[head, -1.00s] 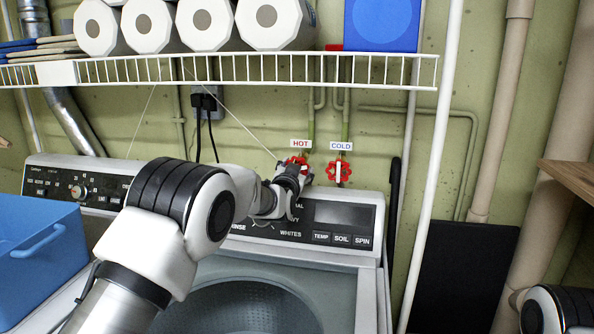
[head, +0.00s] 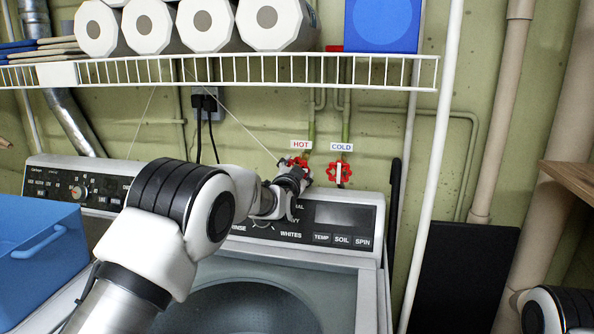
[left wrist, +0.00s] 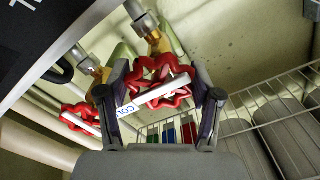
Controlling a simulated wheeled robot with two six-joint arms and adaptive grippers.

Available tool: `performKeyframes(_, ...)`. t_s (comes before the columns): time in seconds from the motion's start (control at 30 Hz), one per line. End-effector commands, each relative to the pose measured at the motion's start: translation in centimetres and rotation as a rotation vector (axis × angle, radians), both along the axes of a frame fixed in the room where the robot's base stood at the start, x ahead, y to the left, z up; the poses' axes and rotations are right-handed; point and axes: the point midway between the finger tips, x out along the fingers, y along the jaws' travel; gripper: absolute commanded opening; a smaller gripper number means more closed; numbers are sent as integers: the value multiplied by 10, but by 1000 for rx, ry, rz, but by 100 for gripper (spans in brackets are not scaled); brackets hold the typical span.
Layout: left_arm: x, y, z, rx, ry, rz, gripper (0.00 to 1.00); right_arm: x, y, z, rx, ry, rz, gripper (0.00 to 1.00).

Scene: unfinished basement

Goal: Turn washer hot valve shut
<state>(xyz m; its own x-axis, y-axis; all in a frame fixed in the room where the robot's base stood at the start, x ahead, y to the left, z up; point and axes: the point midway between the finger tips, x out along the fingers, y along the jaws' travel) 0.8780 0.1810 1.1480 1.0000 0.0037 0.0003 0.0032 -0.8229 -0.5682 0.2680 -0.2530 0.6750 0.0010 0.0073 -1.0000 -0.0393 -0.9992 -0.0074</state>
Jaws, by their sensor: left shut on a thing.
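The hot valve is a red scalloped handwheel (head: 297,161) on a pipe under the HOT label (head: 301,144), above the washer's back panel. In the left wrist view the red hot handwheel (left wrist: 160,82) with its white bar sits between my left gripper's fingers (left wrist: 163,108). My left gripper (head: 294,174) is shut on this handwheel and hides part of it in the head view. The matching cold valve (head: 340,171) is just to the right, with its white bar upright. In the wrist view, the two white bars lie at different angles. My right gripper is out of view.
The washer (head: 340,258) stands below the valves. A white wire shelf (head: 230,70) with rolls and a blue box (head: 382,25) runs above. A white post (head: 432,170) stands to the right. A blue bin (head: 35,250) sits at left.

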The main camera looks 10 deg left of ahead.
Motion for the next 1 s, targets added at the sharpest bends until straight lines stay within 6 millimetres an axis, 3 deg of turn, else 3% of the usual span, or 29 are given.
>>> performKeyframes(0.03,0,0,3,1,-5,0,75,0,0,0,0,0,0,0)
performKeyframes(0.07,0,0,2,0,-5,0,86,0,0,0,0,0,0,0)
performKeyframes(0.1,0,0,2,0,-4,1,90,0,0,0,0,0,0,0)
performKeyframes(0.53,-9,0,0,1,0,0,90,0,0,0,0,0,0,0)
performKeyframes(0.67,-31,0,1,2,1,-1,90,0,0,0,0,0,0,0)
performKeyframes(0.9,-92,0,1,2,0,0,90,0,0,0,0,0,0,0)
performKeyframes(1.0,-109,0,1,1,0,0,90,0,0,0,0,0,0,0)
